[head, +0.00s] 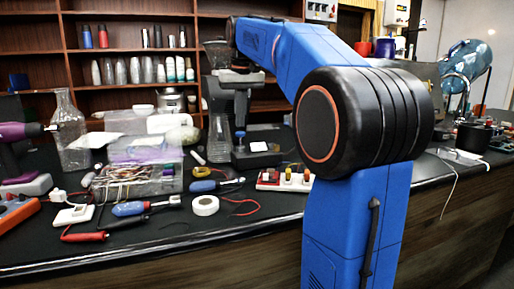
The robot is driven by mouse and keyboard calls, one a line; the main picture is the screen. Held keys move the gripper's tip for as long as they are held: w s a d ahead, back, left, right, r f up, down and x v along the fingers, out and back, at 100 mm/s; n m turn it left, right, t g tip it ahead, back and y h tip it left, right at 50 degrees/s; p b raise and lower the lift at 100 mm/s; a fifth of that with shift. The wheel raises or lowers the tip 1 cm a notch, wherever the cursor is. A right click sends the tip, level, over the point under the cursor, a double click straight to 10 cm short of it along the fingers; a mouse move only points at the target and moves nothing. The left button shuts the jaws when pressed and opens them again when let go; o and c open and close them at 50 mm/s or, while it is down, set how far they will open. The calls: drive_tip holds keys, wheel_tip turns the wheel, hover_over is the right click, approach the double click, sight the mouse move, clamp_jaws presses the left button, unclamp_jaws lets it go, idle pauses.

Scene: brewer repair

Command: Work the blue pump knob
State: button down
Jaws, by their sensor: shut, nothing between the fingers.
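My arm reaches from the right over the counter to a dark brewer (217,98) with a clear hopper on top. My gripper (241,122) appears small and dark in front of the brewer, pointing down over its black base (256,158). It looks shut and empty. A small bluish spot (240,134) shows just under the fingertips. It may be the blue pump knob, but it is too small to be sure. I cannot tell whether the fingertips touch it.
On the black counter left of the brewer lie screwdrivers (146,205), a white tape roll (205,205) and a clear bin of wires (140,178). A glass bottle (70,135) stands behind. A power strip (285,180) lies in front of the brewer.

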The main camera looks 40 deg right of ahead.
sight(240, 132)
drive_tip(key=shift+f, duration=0.15)
drive_tip(key=shift+f, duration=2.05)
drive_tip(key=shift+r, duration=2.25)
drive_tip(key=shift+f, duration=0.2)
drive_tip(key=shift+r, duration=0.2)
idle(0.7)
drive_tip(key=shift+f, duration=0.15)
idle(0.6)
